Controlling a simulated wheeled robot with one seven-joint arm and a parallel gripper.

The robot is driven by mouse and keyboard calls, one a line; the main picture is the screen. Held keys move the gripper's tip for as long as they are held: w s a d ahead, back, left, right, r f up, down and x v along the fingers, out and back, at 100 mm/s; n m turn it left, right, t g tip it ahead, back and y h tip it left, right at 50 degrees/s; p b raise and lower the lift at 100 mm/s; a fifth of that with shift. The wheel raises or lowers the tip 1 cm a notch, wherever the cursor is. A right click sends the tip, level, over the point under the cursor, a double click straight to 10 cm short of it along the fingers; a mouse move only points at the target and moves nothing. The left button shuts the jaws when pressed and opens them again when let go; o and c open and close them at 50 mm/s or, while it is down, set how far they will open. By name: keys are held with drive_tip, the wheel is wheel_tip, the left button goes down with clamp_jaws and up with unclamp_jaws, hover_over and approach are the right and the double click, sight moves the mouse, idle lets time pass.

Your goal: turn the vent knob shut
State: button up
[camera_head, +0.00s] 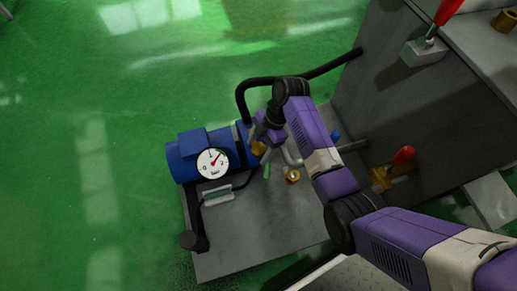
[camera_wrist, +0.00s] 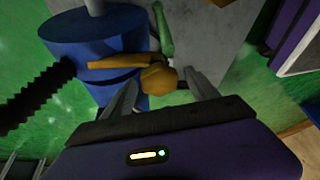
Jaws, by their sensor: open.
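A brass-coloured knob (camera_wrist: 158,79), which looks like the vent knob, shows in the wrist view between the two grey fingers of my gripper (camera_wrist: 160,77). A brass lever-like piece (camera_wrist: 115,62) runs left from it across the blue cylinder (camera_wrist: 95,40). The fingers are apart, one on each side of the knob, with visible gaps. I cannot tell how deep the knob sits between them. In the head view, my gripper (camera_head: 266,140) is at the right end of the blue cylinder, by a brass part (camera_head: 258,149). My gripper partly hides this area.
A white dial gauge (camera_head: 212,163) sits on the blue cylinder's front. A black hose (camera_head: 325,68) arches behind my gripper. A brass fitting (camera_head: 292,176) and a red-handled valve (camera_head: 402,156) are to the right. The grey base plate (camera_head: 255,240) is clear in front.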

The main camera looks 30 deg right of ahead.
drive_tip(key=shift+f, duration=0.1)
drive_tip(key=c, duration=1.4)
drive_tip(key=shift+o, duration=0.2)
drive_tip(key=shift+m+p, duration=0.3)
drive_tip(key=shift+p, duration=0.15)
drive_tip(key=m+p, duration=0.1)
drive_tip(key=m+t+p, duration=0.1)
drive_tip(key=p, duration=0.1)
drive_tip(key=shift+r+m+p, duration=0.3)
drive_tip(key=m+t+p, duration=0.1)
drive_tip(key=m+p, duration=0.1)
drive_tip(key=m+t+h+p, duration=0.1)
drive_tip(key=m+p, duration=0.2)
drive_tip(key=m+h+p, duration=0.1)
drive_tip(key=m+p, duration=0.1)
drive_tip(key=m, duration=0.1)
drive_tip(key=m+t+h+p, duration=0.1)
drive_tip(key=m+p, duration=0.1)
drive_tip(key=shift+f+m, duration=0.15)
drive_tip(key=shift+m, duration=0.25)
drive_tip(key=shift+f+m+t+h+p, duration=0.15)
drive_tip(key=shift+m+h+p, duration=0.25)
drive_tip(key=shift+m, duration=0.6)
drive_tip(key=shift+r+m+t+h+p, duration=0.15)
drive_tip(key=shift+m+h+p, duration=0.25)
drive_tip(key=shift+m, duration=0.6)
drive_tip(key=shift+f, duration=0.15)
